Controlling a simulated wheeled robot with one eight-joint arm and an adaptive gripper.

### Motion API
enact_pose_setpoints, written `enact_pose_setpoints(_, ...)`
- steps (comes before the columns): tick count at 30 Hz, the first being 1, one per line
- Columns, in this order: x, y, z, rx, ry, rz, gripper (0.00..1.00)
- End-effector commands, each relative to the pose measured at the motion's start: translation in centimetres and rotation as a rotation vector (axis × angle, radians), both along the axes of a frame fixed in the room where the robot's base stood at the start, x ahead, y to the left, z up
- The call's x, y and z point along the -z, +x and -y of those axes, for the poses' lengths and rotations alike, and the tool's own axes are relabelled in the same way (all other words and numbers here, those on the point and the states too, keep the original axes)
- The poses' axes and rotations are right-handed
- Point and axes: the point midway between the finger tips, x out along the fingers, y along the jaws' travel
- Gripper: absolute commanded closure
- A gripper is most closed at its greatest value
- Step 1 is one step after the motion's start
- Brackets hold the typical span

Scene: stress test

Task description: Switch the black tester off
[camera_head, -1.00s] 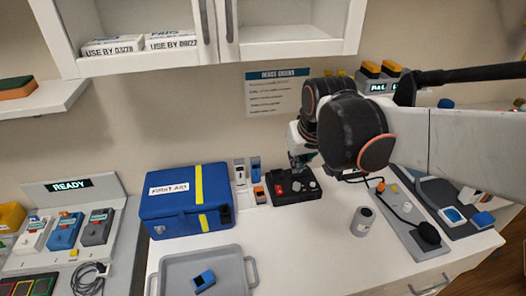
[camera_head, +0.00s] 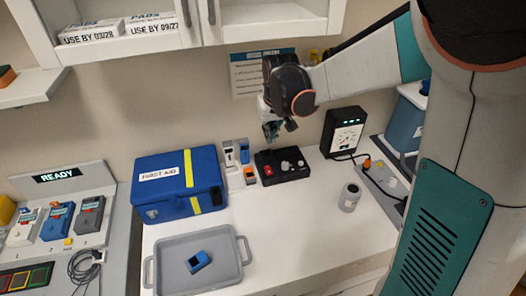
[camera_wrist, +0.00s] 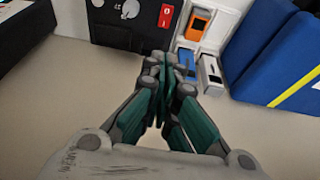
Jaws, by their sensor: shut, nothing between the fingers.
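A low black box (camera_head: 297,171) with a red switch (camera_head: 268,170) at its left and grey knobs sits at the back of the white counter; it is likely the tester. It also shows at the top of the wrist view (camera_wrist: 135,36), with its red rocker switch (camera_wrist: 166,15) marked in white; the rocker's position is too small to tell. My gripper (camera_head: 271,136) is above the box's back left part in the head view. In the wrist view my gripper (camera_wrist: 170,72) is shut and empty, its fingertips apart from the switch.
An upright black meter with green lights (camera_head: 344,132) stands right of the box. Small devices, one orange (camera_head: 250,175), stand close at its left, then a blue first aid case (camera_head: 176,183). A grey tray (camera_head: 222,277) and a grey can (camera_head: 349,198) are in front.

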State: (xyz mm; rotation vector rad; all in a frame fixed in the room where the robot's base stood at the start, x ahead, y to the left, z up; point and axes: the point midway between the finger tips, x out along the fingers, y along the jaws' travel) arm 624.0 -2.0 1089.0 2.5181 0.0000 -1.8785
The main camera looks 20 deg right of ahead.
Motion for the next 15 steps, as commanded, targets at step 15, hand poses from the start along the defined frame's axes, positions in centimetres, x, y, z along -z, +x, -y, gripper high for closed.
enact_pose_setpoints(15,1.1,0.3,0.0,0.000,0.000,-0.001,1.00)
